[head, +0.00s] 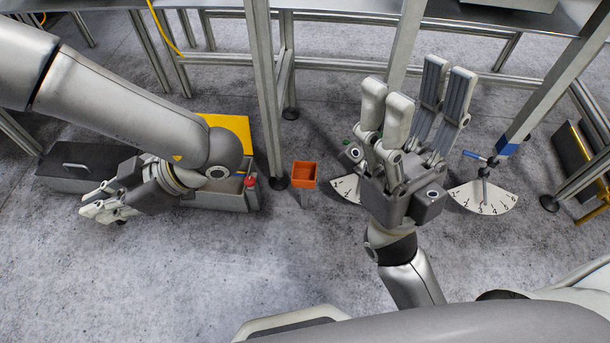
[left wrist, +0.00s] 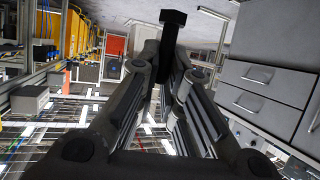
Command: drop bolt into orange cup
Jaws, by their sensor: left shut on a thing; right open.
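A black bolt (left wrist: 172,38) with a wide head stands out between the fingertips of my left gripper (left wrist: 167,75) in the left wrist view. The left gripper is shut on it. In the head view the left gripper (head: 100,209) is at the left, with its fingers toward the left and the bolt largely hidden there. The orange cup (head: 303,183), square and open at the top, is near the middle, well to the right of the left gripper and apart from it. My right gripper (head: 418,92) is open and empty, right of the cup, with its fingers toward the back.
A grey case (head: 75,166) and a grey box with a yellow panel (head: 232,128) and red knob (head: 249,183) are near my left arm. White numbered dials (head: 484,198) are at the right. Metal frame legs (head: 268,110) stand behind the cup. The front left floor looks clear.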

